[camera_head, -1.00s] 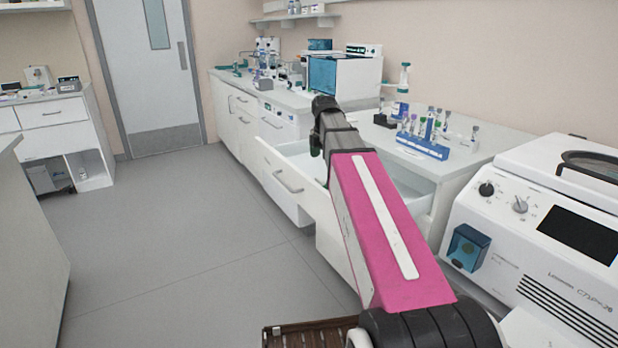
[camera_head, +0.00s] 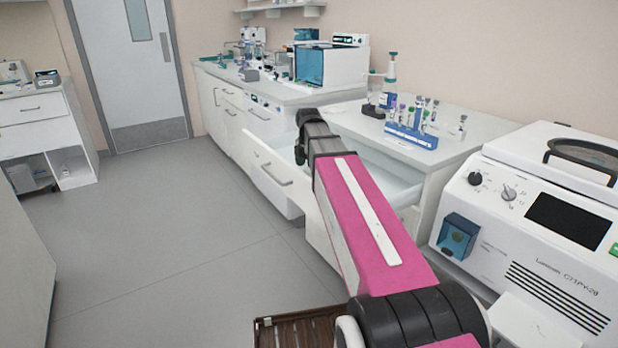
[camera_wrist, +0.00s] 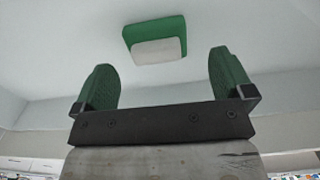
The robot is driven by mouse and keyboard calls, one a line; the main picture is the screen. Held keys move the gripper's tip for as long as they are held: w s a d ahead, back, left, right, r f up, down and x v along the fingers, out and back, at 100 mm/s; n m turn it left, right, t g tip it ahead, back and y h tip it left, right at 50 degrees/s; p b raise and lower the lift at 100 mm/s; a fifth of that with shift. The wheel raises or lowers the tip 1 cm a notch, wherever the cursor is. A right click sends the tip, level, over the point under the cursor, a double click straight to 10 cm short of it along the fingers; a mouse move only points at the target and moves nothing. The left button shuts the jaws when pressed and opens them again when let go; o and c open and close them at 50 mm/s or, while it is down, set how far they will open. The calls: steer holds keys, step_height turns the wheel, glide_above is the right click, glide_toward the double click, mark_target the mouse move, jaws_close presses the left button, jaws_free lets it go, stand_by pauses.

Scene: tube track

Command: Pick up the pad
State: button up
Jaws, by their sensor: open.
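The pad (camera_wrist: 157,41) lies on the pale floor of the open drawer in the wrist view, ahead of my gripper. It looks like a flat block with a green body and a white face. My gripper (camera_wrist: 163,82) is open, with its two green fingers apart and nothing between them. The pad sits beyond the fingertips, roughly centred between them, and is not touched. In the head view my arm reaches over the open drawer (camera_head: 273,180), and my gripper end (camera_head: 302,135) is partly hidden. The pad is not visible there.
A blue rack of tubes (camera_head: 411,136) stands on the counter above the drawer. A white centrifuge (camera_head: 540,220) is at the right. A blue-fronted box (camera_head: 330,66) stands further back. The grey floor (camera_head: 170,230) at left is clear.

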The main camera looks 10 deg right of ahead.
mark_target(307, 171)
step_height(307, 171, down, 4)
steer(key=shift+w+a+r, duration=0.1)
steer(key=shift+a+r, duration=0.05)
steer(key=shift+r, duration=0.1)
steer(key=c, duration=1.1)
steer(key=shift+r, duration=0.1)
